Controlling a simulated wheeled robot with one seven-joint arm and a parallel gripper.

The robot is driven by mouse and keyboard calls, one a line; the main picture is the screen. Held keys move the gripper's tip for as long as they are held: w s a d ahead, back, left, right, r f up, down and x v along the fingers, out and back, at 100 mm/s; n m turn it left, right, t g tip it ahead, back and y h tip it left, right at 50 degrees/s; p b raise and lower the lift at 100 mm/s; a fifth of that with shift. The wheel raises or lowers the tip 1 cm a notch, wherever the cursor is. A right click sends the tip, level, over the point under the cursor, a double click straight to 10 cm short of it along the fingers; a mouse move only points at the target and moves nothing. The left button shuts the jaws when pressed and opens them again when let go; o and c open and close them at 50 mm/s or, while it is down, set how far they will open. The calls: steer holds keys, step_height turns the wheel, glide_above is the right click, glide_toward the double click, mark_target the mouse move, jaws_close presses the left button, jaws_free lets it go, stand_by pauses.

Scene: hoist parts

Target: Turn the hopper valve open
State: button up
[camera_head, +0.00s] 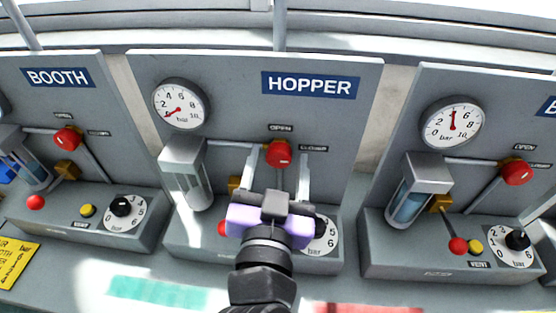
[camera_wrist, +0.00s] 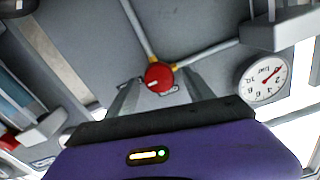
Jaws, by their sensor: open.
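The HOPPER panel (camera_head: 330,120) stands in the middle of the head view. Its red valve knob (camera_head: 278,153) sits on a pipe, with an OPEN label above and a CLOSED label to its right. My gripper (camera_head: 277,160) is open in front of this panel, fingers pointing towards the knob, one on each side in the picture. In the wrist view the red knob (camera_wrist: 158,77), with a pale mark, appears between the open fingertips (camera_wrist: 160,88). I see no contact. The hopper gauge (camera_head: 180,104) needle points near 0. My gripper partly hides the lower pipework.
The BOOTH panel (camera_head: 80,100) is at left; another panel with a gauge (camera_head: 453,122) and red valve (camera_head: 517,172) is at right.

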steer(key=shift+c, duration=0.4)
jaws_close()
